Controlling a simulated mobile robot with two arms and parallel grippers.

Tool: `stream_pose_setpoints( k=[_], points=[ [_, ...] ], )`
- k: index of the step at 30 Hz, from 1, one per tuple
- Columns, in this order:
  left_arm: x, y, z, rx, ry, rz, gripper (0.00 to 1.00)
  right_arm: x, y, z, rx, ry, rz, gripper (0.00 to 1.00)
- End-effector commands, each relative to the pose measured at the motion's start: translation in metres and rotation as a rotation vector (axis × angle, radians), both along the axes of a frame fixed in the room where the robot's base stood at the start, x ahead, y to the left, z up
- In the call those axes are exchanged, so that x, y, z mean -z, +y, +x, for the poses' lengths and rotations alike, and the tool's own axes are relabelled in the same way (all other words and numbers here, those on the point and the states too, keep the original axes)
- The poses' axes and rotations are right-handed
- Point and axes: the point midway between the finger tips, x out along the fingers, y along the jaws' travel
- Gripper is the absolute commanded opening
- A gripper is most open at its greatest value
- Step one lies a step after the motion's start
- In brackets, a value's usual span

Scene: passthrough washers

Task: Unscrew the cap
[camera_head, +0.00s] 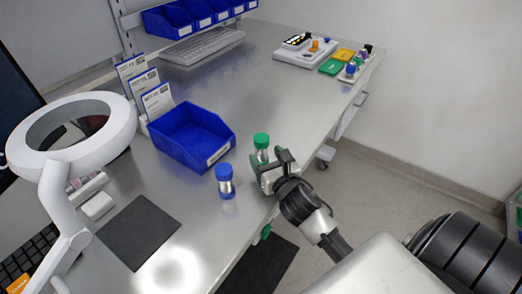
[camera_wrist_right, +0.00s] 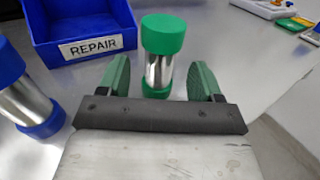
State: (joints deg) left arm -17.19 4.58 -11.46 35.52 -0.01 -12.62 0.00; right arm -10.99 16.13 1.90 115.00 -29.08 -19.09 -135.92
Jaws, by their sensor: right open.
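A metal cylinder with a green cap (camera_head: 261,141) stands upright on the metal bench, right of the blue bin. In the right wrist view its green cap (camera_wrist_right: 163,34) is on top, with a silver body and a green base. My right gripper (camera_head: 272,170) is open, its green fingers (camera_wrist_right: 160,82) on either side of the cylinder's lower body, apart from it. A second cylinder with a blue cap (camera_head: 223,171) stands to the left; it also shows at the left edge of the right wrist view (camera_wrist_right: 22,95). My left gripper is not in view.
A blue bin (camera_head: 193,134) labelled REPAIR stands behind the cylinders. A magnifier lamp (camera_head: 72,131) and a dark mat (camera_head: 139,231) are at the left. Trays with small coloured parts (camera_head: 338,62) lie at the far right. The bench middle is clear.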

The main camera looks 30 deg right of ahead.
Motion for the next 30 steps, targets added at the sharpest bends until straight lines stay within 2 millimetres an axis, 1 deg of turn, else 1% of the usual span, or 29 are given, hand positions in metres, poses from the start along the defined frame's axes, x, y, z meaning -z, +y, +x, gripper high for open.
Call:
stream_pose_setpoints(
  k=[6,9,13,19,30],
  points=[
    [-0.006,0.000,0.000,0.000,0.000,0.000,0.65,-0.002,-0.005,0.032,0.002,-0.001,0.003,0.66],
    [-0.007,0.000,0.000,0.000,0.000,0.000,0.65,-0.002,-0.006,0.045,0.000,-0.002,0.003,0.66],
    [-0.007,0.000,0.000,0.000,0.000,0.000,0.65,-0.001,-0.007,0.051,0.000,-0.001,0.001,0.66],
    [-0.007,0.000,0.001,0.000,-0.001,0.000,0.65,0.000,-0.007,0.051,0.000,0.000,0.001,0.66],
    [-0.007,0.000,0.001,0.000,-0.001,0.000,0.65,0.000,-0.007,0.051,0.000,0.000,0.001,0.10]
  ],
)
